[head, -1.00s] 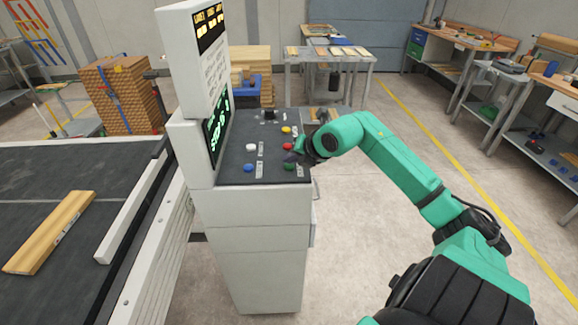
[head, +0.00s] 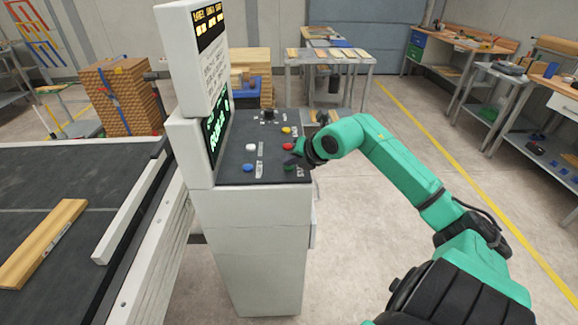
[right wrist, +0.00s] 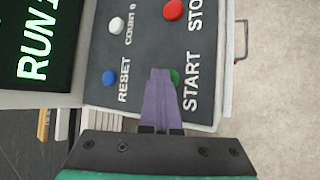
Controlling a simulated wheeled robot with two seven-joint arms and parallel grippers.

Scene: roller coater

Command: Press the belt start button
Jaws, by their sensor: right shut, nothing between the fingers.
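The green start button (head: 289,168) is on the sloped dark top of the control console (head: 235,173), at its near right corner. In the right wrist view the START button (right wrist: 175,76) is partly hidden by my fingertips. My right gripper (right wrist: 161,74) is shut and empty, with its purple fingers over the button's left side. I cannot tell whether they touch it. In the head view my right gripper (head: 294,158) is at the console's right edge. The display (right wrist: 40,50) reads RUN in green. My left gripper is not in view.
Near START are the red stop button (right wrist: 174,10), the blue reset button (right wrist: 109,78) and a white count button (right wrist: 116,25). The conveyor belt (head: 75,170), carrying a wooden board (head: 40,243), lies left of the console. The floor to the right is open.

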